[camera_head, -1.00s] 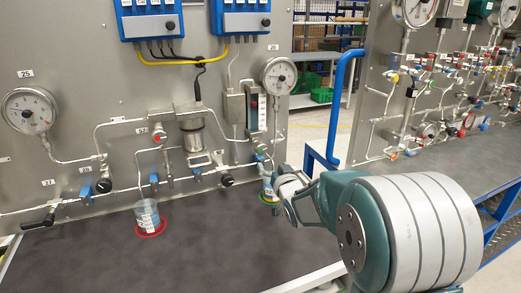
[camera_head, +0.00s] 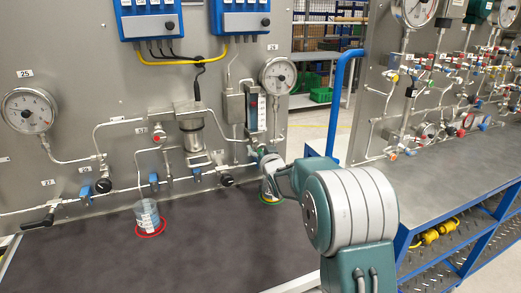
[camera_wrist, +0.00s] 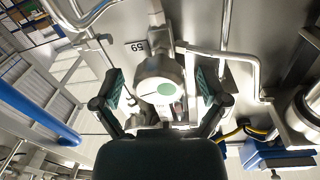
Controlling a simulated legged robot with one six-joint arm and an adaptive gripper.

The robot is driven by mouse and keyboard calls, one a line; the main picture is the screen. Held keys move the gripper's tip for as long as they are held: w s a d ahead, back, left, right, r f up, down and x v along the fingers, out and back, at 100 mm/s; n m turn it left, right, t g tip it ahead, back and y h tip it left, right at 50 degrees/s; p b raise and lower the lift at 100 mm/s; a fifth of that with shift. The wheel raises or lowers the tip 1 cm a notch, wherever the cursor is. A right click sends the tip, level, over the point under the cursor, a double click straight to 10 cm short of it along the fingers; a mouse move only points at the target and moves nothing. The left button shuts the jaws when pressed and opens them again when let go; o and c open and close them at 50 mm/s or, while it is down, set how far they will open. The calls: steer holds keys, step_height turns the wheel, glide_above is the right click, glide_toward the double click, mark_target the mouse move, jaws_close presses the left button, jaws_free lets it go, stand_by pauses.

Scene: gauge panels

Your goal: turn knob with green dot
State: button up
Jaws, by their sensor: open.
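The knob with the green dot (camera_wrist: 163,76) is a round silver-grey cap on the panel, with the green dot on its face toward the wrist camera. My gripper (camera_wrist: 160,82) is open. Its two dark fingers with green pads stand on either side of the knob, and gaps show between pads and knob. In the head view my gripper (camera_head: 271,172) is at the panel's lower right, below the round gauge. There the knob is mostly hidden by my gripper, and its dot cannot be made out.
A beaker on a red ring (camera_head: 147,216) stands on the dark bench top (camera_head: 200,255). Pipes and small valves surround the knob. A blue rail (camera_head: 338,100) stands to the right. The front of the bench is clear.

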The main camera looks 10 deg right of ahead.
steer(key=c, duration=1.2)
steer(key=shift+o, duration=0.3)
steer(key=shift+m, duration=1.8)
steer(key=o, duration=1.1)
steer(key=shift+o, duration=0.2)
